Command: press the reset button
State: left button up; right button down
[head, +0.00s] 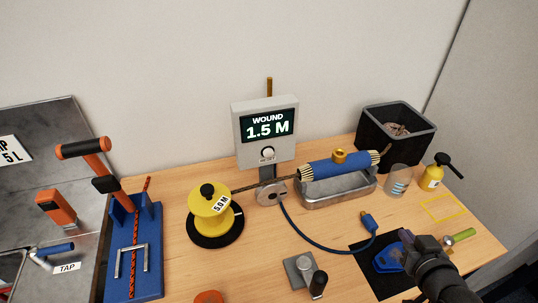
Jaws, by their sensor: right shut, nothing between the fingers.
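The reset button (267,151) is a small pale round knob on the front of a grey counter box (284,109), with a small label just under it. The counter's dark screen reads "WOUND 1.5 M". My right gripper (406,237) comes in from the lower right and is shut and empty. It is over the right part of the table, by a blue tool on a black mat, well to the right of and nearer than the button. I cannot tell whether it touches the blue tool. My left gripper is not in view.
A yellow spool (211,222) labelled 5.0 M stands left of the counter; rope runs from it past the counter to a blue roller (338,167) over a metal tray. A blue cable (309,240) lies in front. A black bin (372,132) and yellow bottle (432,178) stand right.

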aim_at(268, 152)
jog(key=l+u, duration=0.2)
jog(key=u, duration=0.25)
jog(key=l+u, duration=0.25)
jog(key=u, duration=0.25)
jog(key=l+u, duration=0.25)
jog(key=u, duration=0.2)
jog(key=l+u, duration=0.2)
jog(key=u, duration=0.3)
jog(key=k, duration=0.05)
